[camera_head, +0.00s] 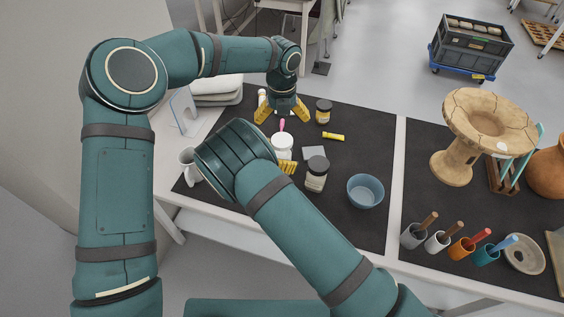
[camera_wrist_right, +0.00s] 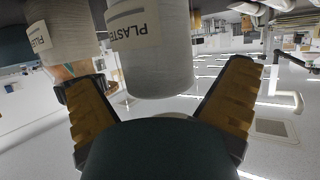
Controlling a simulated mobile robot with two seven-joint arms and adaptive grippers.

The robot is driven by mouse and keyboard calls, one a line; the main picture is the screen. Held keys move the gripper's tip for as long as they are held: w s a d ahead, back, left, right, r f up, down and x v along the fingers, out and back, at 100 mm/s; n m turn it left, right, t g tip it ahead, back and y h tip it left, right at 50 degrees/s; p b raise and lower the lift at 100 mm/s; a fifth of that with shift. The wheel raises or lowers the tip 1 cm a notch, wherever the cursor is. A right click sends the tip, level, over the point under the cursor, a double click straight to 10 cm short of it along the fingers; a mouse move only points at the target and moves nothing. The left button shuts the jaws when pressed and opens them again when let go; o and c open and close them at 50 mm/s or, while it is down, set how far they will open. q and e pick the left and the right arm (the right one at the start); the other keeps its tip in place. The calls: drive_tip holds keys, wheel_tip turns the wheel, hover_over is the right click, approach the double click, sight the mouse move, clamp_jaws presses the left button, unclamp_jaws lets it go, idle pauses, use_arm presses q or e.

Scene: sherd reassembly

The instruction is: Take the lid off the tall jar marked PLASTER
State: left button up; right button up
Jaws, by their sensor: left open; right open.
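In the right wrist view a pale jar (camera_wrist_right: 155,55) with a label reading PLAST stands just beyond my open right gripper (camera_wrist_right: 158,105), between the line of its fingers. A second pale jar (camera_wrist_right: 62,35), its label partly cut, is at the left. In the head view a jar with a dark lid (camera_head: 316,175) stands on the dark mat, right of my right gripper (camera_head: 287,167), which my own arm partly hides. A white-lidded jar (camera_head: 283,143) stands just behind that gripper. Labels are unreadable there. My left gripper (camera_head: 282,110) is open and empty behind the jars.
A blue bowl (camera_head: 366,191) stands right of the dark-lidded jar. A small dark-lidded jar (camera_head: 323,111), a yellow stick (camera_head: 333,136) and a grey block (camera_head: 313,153) lie behind. A white mug (camera_head: 189,165) is at the left.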

sight(282, 140)
clamp_jaws()
use_arm(q)
drive_tip(key=n, duration=0.8)
drive_tip(key=shift+d, duration=0.1)
drive_tip(key=n, duration=0.9)
drive_tip(key=shift+n, duration=0.3)
drive_tip(key=shift+f, duration=4)
